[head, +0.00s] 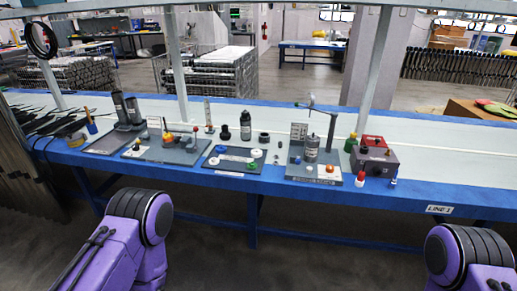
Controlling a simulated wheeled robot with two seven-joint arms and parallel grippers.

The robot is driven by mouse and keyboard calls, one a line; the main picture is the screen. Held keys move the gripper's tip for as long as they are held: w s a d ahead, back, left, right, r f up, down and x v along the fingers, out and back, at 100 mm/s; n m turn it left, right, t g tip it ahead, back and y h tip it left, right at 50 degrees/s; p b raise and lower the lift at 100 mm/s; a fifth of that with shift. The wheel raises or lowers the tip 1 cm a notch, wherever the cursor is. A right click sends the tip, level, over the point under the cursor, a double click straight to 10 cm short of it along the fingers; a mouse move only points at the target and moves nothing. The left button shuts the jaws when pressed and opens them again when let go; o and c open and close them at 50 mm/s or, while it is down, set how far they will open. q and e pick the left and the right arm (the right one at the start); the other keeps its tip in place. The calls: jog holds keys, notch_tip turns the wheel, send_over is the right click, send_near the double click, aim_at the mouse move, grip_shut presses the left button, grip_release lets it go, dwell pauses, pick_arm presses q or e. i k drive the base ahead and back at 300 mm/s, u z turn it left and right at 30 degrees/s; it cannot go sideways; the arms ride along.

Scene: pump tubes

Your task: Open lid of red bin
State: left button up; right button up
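I cannot make out a red bin with certainty. A small red box-like item (373,141) stands at the right end of the blue workbench, behind a grey box (376,161). It is too small to tell whether it has a lid or whether it is open. My purple arm links show at the bottom left and bottom right, in front of the bench and apart from it.
The blue workbench (440,209) spans the view. Grey posts (176,62) rise behind. The bench's right end is mostly clear.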

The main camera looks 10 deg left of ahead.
aim_at(370, 140)
jog(key=u, duration=0.8)
jog(key=i, duration=1.5)
jog(key=z, duration=0.85)
